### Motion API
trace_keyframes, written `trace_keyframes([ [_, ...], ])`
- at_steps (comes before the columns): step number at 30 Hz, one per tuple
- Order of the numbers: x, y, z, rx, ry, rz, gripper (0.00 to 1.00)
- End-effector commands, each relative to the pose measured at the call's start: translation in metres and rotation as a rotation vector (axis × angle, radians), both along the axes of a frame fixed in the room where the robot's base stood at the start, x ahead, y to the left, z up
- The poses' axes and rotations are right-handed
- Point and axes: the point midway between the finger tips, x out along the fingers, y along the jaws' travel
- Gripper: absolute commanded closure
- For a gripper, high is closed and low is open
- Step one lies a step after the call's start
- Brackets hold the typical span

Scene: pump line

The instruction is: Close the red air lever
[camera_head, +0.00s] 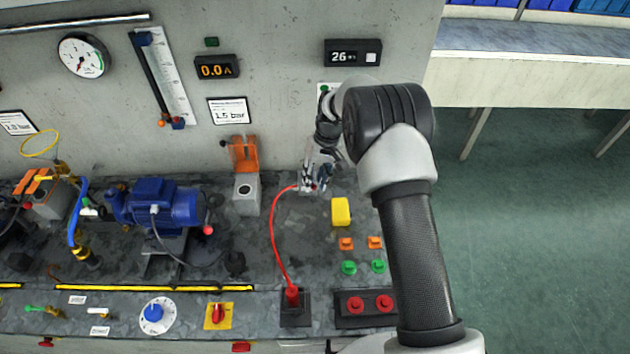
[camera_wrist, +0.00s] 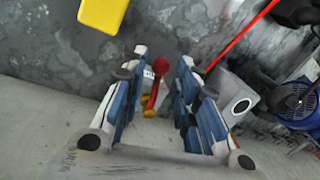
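The red air lever (camera_wrist: 154,84) has a round knob at one end and small yellow fittings at its base. In the wrist view it lies between the two blue-and-white fingers of my gripper (camera_wrist: 161,62). The fingers are apart, with gaps visible on both sides of the lever; I see no clear contact. In the head view my gripper (camera_head: 318,178) is low at the foot of the grey wall, and the fingers and wrist hide most of the lever there.
A red hose (camera_head: 274,239) curves from a red plug (camera_head: 291,297) toward my gripper. A yellow block (camera_head: 341,211), orange and green buttons, and a grey box with an orange lid (camera_head: 245,152) are nearby. The blue pump (camera_head: 160,205) stands further left.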

Motion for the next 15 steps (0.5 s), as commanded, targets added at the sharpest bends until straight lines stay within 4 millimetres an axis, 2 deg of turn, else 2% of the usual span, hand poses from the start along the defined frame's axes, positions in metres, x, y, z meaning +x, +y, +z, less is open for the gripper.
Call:
trace_keyframes([
  [10,-0.0001,0.001,-0.0032,0.0,-0.001,0.001,0.72],
  [15,0.0,0.0008,-0.0031,0.0,-0.001,0.0,0.83],
])
